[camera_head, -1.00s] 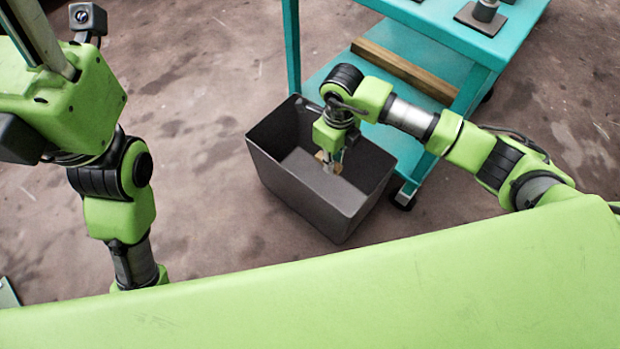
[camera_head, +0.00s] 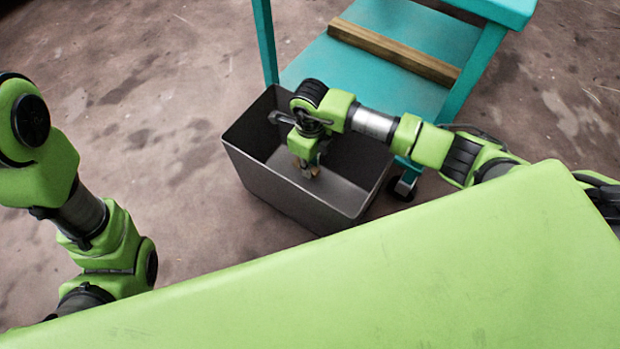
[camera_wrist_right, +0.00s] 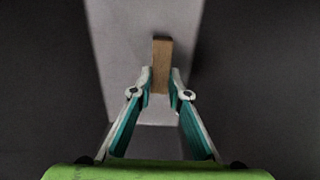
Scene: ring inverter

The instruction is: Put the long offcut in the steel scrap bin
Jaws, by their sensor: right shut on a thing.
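The steel scrap bin (camera_head: 268,188) is a dark grey open box on the floor, left of the teal cart. My right gripper (camera_head: 306,171) points down inside the bin's opening in the head view. In the right wrist view the right gripper (camera_wrist_right: 160,86) is shut on a brown, wood-coloured offcut (camera_wrist_right: 161,53), which sticks out past the fingertips. The light bin floor shows beyond it; I cannot tell whether the offcut touches it. My left arm shows at the left, but its gripper is out of view.
The teal cart (camera_head: 395,72) stands behind and right of the bin, with a long wooden bar (camera_head: 395,52) across its lower shelf. A cart caster (camera_head: 403,188) stands close to the bin's right side. The brown floor at the left is clear.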

